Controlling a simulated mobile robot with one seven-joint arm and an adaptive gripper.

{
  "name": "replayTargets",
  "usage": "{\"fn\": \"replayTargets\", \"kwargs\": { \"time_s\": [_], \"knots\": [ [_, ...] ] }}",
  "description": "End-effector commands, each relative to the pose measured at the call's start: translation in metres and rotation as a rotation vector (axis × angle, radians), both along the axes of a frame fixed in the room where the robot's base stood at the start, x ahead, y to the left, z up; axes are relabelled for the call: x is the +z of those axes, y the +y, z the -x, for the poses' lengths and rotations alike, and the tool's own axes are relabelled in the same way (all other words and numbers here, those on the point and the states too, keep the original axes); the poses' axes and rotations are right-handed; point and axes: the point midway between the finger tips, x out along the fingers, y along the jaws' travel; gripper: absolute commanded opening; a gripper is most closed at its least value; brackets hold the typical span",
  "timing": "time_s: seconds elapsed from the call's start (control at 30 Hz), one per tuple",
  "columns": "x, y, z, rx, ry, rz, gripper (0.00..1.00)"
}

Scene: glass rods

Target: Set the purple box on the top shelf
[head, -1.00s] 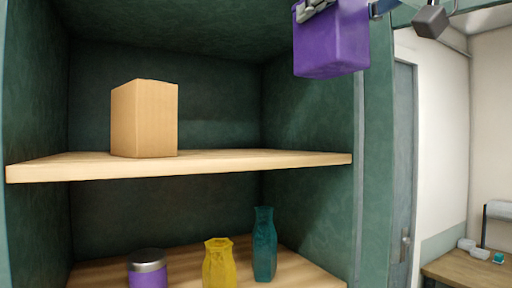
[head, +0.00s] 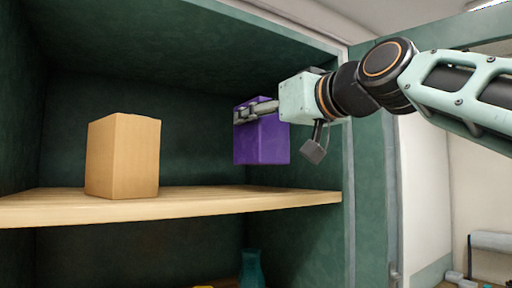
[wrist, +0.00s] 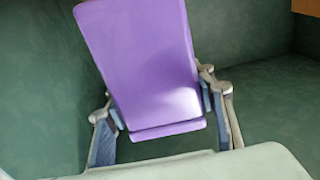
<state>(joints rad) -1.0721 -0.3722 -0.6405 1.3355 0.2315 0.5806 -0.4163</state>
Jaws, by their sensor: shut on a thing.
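The purple box (head: 262,142) hangs in my gripper (head: 256,112) inside the cabinet, above the right part of the top shelf (head: 255,201). A gap shows between its bottom and the shelf board in the head view. In the wrist view the purple box (wrist: 145,60) fills the middle, slightly tilted, with the fingers of my gripper (wrist: 165,115) closed on both its sides. My gripper comes in from the right.
A tan cardboard box (head: 122,158) stands on the left part of the shelf. The board between it and the purple box is bare. The cabinet's right front edge (head: 349,220) is close to my arm. A teal vase (head: 251,268) stands on the lower shelf.

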Motion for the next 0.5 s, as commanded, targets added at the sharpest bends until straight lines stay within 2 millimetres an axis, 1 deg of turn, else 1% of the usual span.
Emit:
{"fn": "replayTargets", "kwargs": {
  "time_s": [0.2,0.3,0.4,0.5],
  "knots": [
    [-0.013,0.007,-0.010,0.000,-0.002,-0.003,0.12],
    [-0.026,0.011,-0.014,0.001,-0.001,-0.004,0.12],
    [-0.039,0.009,-0.014,0.000,-0.001,-0.003,0.12],
    [-0.047,0.009,-0.014,0.000,-0.003,-0.003,0.12]
  ]
}}
